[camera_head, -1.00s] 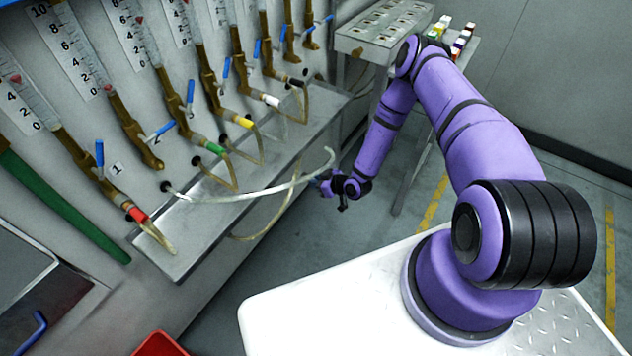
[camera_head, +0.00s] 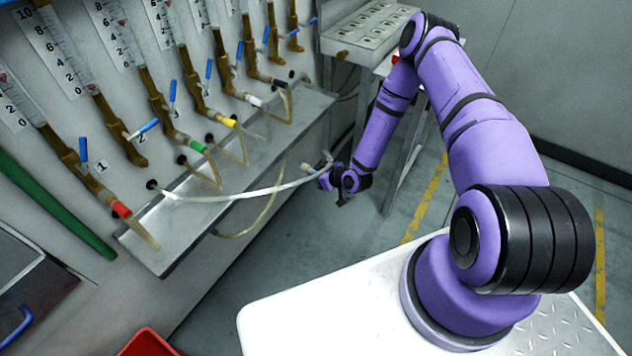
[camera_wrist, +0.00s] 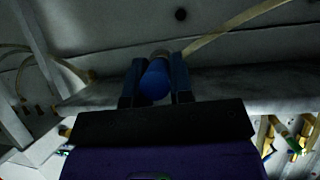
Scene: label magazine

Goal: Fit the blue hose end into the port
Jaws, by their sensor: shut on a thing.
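The blue hose end (camera_wrist: 155,82) is between the two dark fingers of my gripper (camera_wrist: 157,72) in the wrist view, held with its rounded blue face toward the camera. In the head view my gripper (camera_head: 327,180) is low, off the front edge of the metal shelf. The pale hose (camera_head: 240,195) runs in a sagging curve from a dark wall hole to my gripper. A brown elbow fitting (camera_head: 128,145) near label 2 has no hose on its lower end. I cannot tell for certain that it is the port. The blue end is not clear in the head view.
Neighbouring fittings carry red (camera_head: 121,209), green (camera_head: 196,147), yellow, white and black hose ends, with hoses looping over the metal shelf (camera_head: 170,240). Blue valve handles (camera_head: 144,128) stick out. A rack table (camera_head: 370,28) stands behind my arm.

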